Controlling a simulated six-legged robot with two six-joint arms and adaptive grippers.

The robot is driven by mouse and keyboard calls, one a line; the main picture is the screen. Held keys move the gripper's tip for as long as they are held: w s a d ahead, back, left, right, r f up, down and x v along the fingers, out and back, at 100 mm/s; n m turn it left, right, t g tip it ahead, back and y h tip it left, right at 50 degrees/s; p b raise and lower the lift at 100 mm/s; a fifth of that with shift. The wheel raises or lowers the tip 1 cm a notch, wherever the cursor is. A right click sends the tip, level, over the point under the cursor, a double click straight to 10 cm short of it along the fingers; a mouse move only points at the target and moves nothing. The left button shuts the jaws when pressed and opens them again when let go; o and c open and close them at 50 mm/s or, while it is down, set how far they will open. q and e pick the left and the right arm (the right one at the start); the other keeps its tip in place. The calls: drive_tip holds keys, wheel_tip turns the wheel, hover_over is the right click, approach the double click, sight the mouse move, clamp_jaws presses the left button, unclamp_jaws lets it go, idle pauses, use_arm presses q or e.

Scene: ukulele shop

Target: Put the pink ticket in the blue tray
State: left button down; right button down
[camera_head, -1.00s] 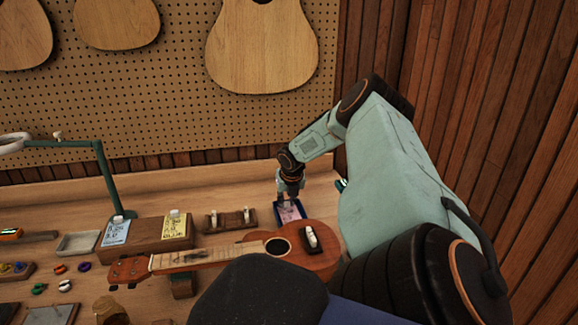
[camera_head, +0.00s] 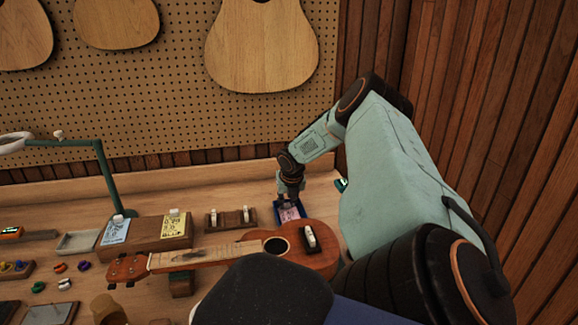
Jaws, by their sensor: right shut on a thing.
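The pink ticket (camera_head: 290,214) lies within the outline of the blue tray (camera_head: 277,217), at the back of the bench behind the ukulele. My right gripper (camera_head: 289,202) points down over the tray and is shut on the ticket's far part. Whether the ticket rests on the tray floor is too small to tell. My right arm comes in from the right and its wrist covers the tray's far side. My left gripper is not in view.
A ukulele (camera_head: 300,262) lies across the bench just in front of the tray. A wooden block (camera_head: 150,241) with blue and yellow cards and a small wooden rack (camera_head: 229,222) stand left of it. A green lamp (camera_head: 108,180) rises at the left.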

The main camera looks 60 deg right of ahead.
drive_tip(key=shift+w+a+r, duration=0.1)
drive_tip(key=shift+w+a, duration=0.05)
drive_tip(key=shift+w, duration=0.3)
drive_tip(key=shift+s+d, duration=0.25)
drive_tip(key=shift+s, duration=0.15)
drive_tip(key=c, duration=1.4)
unclamp_jaws()
drive_tip(key=shift+s+d, duration=0.1)
drive_tip(key=shift+s, duration=0.2)
drive_tip(key=o, duration=0.3)
drive_tip(key=shift+w+a, duration=0.3)
drive_tip(key=shift+w, duration=0.3)
drive_tip(key=shift+s+d, duration=0.25)
drive_tip(key=shift+s, duration=0.25)
drive_tip(key=shift+o, duration=1.4)
drive_tip(key=shift+w+a, duration=0.1)
drive_tip(key=shift+w, duration=0.05)
drive_tip(key=shift+w+a, duration=0.1)
drive_tip(key=shift+w, duration=0.2)
drive_tip(key=shift+s, duration=0.35)
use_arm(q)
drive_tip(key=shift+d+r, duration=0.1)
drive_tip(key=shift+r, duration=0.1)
